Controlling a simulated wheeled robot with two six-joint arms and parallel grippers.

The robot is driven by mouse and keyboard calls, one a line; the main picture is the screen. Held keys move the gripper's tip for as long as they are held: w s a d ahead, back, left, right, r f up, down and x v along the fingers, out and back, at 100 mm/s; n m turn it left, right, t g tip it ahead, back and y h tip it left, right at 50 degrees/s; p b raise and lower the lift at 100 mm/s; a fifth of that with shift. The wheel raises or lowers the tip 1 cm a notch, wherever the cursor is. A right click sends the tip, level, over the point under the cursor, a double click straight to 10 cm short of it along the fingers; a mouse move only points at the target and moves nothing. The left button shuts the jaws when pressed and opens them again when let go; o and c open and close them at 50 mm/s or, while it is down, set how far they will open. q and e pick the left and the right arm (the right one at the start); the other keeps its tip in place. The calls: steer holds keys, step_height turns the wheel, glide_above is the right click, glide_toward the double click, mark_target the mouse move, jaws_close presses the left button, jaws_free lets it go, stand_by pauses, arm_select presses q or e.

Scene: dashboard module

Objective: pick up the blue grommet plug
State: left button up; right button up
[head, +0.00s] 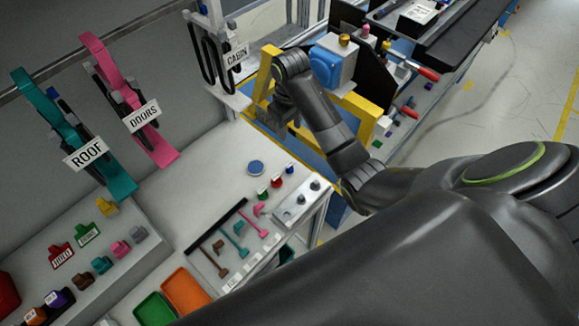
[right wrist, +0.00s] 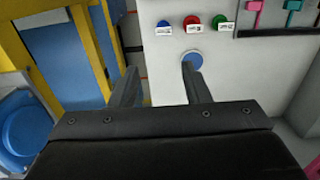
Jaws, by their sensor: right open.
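A small blue round plug (head: 290,168) stands at the far end of a row with a red and a green one on the white bench (head: 215,170). In the right wrist view the blue plug (right wrist: 163,24) is at the top, with a white label below it. My right gripper (head: 280,118) is open and empty, beyond the bench's far edge in the head view. In the right wrist view its two fingers (right wrist: 158,78) are spread, and the blue plug lies ahead of them, apart from both. My left gripper is not in view.
A flat blue disc (head: 256,167) lies near the plugs; in the wrist view the disc (right wrist: 193,58) is partly behind the right finger. A grey block with knobs (head: 297,203) is beside the row. A yellow frame (head: 355,112) stands beyond the bench.

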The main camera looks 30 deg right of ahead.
steer(key=b, duration=0.2)
glide_above(290, 164)
steer(key=f, duration=1.1)
steer(key=shift+w+d+f, duration=0.1)
steer(key=shift+w+d, duration=0.1)
steer(key=shift+w, duration=0.2)
steer(key=shift+f, duration=0.45)
steer(key=shift+s+f+p, duration=0.1)
steer(key=shift+f+p, duration=0.2)
steer(key=f, duration=0.3)
steer(key=shift+s+a+f+p, duration=0.2)
steer(key=shift+s+p, duration=0.15)
steer(key=shift+p, duration=0.05)
steer(key=shift+f, duration=0.6)
steer(key=c, duration=0.8)
